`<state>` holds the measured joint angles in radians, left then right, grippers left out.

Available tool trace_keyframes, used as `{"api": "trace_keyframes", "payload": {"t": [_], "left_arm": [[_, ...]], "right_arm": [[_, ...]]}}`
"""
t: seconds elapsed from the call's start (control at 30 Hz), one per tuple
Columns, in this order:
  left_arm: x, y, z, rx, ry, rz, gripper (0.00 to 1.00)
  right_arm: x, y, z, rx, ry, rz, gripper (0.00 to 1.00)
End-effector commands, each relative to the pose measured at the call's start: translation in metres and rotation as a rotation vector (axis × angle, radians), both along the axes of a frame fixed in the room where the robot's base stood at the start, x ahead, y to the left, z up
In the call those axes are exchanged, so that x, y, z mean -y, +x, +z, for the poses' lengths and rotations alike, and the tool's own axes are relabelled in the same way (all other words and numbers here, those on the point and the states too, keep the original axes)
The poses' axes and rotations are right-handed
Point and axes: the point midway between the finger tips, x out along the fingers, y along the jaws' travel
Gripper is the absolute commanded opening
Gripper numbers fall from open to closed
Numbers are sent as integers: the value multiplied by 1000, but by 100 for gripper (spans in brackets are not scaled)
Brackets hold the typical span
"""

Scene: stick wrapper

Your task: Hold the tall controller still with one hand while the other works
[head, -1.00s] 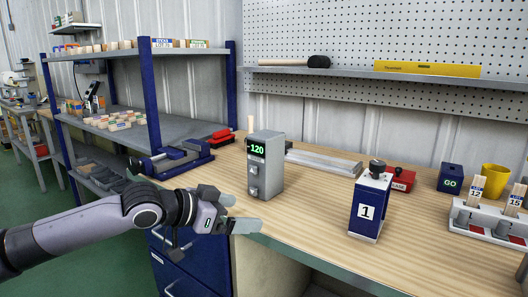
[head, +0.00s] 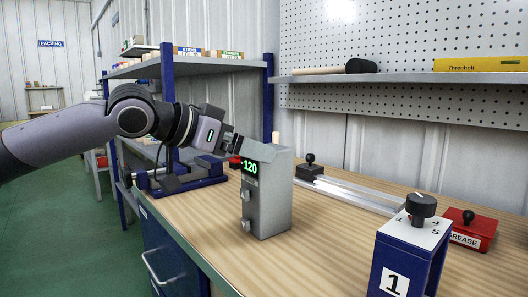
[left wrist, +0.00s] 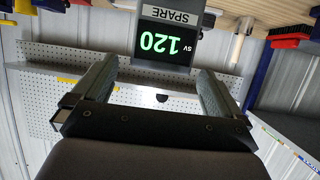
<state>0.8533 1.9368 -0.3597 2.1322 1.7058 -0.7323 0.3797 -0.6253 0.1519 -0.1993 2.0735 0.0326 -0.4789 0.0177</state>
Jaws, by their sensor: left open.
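The tall controller (head: 264,195) is a grey upright box with a green "120" display, standing on the bench near its left end. In the left wrist view its display (left wrist: 165,42) and a "SPARE" label appear upside down. My left gripper (head: 255,150) is at the controller's top, open. In the left wrist view the two fingers (left wrist: 157,72) lie on either side of the controller's upper end, with gaps showing. I cannot tell how far the tips reach past its front face. My right gripper is out of view.
A blue box marked "1" with a black knob (head: 422,204) stands front right. Behind it are a red "GREASE" block (head: 470,228) and a metal rail (head: 350,190). A blue vise (head: 185,178) sits left of the controller. Bare wood lies between controller and blue box.

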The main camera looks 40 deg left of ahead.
Motion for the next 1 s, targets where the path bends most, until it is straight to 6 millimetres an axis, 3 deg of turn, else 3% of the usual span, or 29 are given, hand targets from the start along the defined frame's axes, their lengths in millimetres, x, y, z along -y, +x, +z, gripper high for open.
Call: {"api": "trace_keyframes", "payload": {"t": [0.6, 1.0], "left_arm": [[9, 49, -17, -1, -2, -6, 100], [10, 63, -26, 0, 0, -1, 100]], "right_arm": [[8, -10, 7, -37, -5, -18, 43], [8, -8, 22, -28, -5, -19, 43]]}}
